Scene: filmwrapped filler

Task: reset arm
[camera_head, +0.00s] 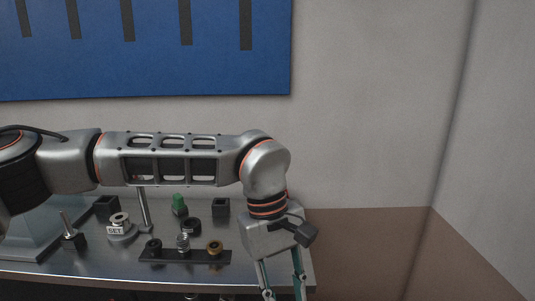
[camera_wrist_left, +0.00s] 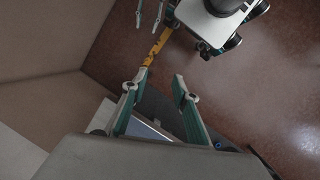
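My left arm comes in from the left in the head view and crosses above the bench. My left gripper (camera_head: 284,298) hangs down at the bench's right end, with its two fingers apart and nothing seen between them. In the left wrist view the left gripper (camera_wrist_left: 158,82) is also open and empty. A second pair of fingers, which looks like my right gripper (camera_wrist_left: 149,14), shows at the top edge of that view, with a gap between the fingers. The right gripper is not in the head view.
The metal bench (camera_head: 105,262) holds a dark strip with several small parts, a round piece labelled SET (camera_head: 117,229), a green part (camera_head: 179,205) and dark blocks (camera_head: 221,207). A blue panel (camera_head: 150,70) hangs behind. The brown floor (camera_head: 390,255) at right is clear.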

